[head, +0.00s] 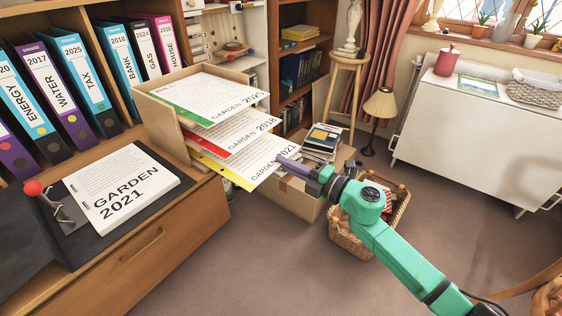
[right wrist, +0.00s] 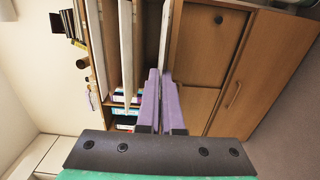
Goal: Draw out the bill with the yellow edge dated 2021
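The bill with the yellow edge (head: 262,172) is the lowest of three sheets sticking out of a wooden tray rack (head: 158,113). Its print reads GARDEN and a year that looks like 2021, small and slanted. Above it are a red-edged bill (head: 240,129), GARDEN 2018, and a green-edged bill (head: 215,97) on top. My right gripper (head: 284,162) is at the yellow-edged bill's outer right corner. In the right wrist view its purple fingers (right wrist: 160,78) are close together, with a white sheet edge running between their tips. My left gripper is out of view.
Binders stand behind. A carton (head: 291,199) with books and a wicker basket (head: 349,238) stand below my right gripper. Open carpet lies in front.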

